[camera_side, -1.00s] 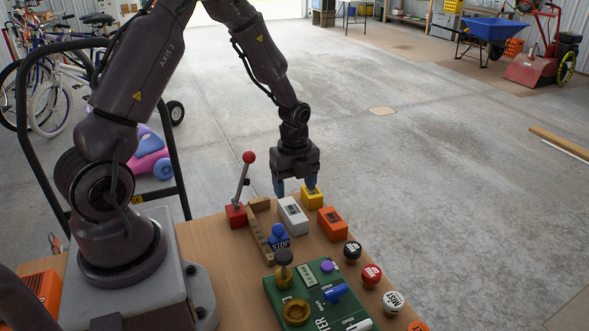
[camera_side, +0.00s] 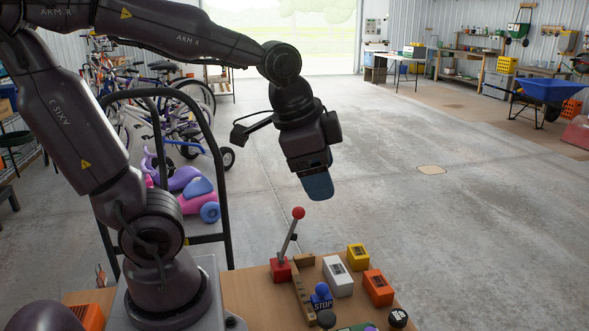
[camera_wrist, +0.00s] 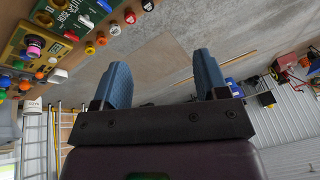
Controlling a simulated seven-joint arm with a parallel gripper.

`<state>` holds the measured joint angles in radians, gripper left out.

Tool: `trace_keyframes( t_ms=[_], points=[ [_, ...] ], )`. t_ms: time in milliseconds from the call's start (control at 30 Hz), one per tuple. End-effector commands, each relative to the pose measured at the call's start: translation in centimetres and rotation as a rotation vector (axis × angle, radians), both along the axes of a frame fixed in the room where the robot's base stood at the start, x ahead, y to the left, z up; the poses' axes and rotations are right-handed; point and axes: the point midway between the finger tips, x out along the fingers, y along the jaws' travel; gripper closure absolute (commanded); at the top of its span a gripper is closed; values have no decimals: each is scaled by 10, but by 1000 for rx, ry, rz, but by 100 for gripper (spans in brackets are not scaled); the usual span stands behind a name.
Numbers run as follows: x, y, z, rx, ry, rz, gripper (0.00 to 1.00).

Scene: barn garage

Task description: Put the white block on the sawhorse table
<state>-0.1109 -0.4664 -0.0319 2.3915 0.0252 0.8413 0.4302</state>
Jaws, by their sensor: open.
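In the wrist view my gripper (camera_wrist: 160,68) is open, with nothing between the fingers. A table with thin legs (camera_side: 400,56) stands far back; I cannot tell if it is the sawhorse table.
A red-knobbed lever (camera_side: 290,240) stands left of the white block, with a wooden strip (camera_side: 302,284) between them. An orange block (camera_side: 378,287) sits to its right. More buttons and a control panel show in the wrist view (camera_wrist: 40,50). The concrete floor beyond is open.

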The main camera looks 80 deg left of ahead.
Motion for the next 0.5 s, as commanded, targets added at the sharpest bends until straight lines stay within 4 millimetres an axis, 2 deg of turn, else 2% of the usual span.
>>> trace_keyframes(
  t_ms=[33, 100, 200, 500],
  points=[
    [-13, -8, 8, -44, -44, 70, 33],
    [-26, -14, 13, -105, -82, 163, 33],
    [-39, -20, 16, -171, -113, 256, 33],
    [-46, -23, 18, -216, -129, 318, 33]
  ],
)
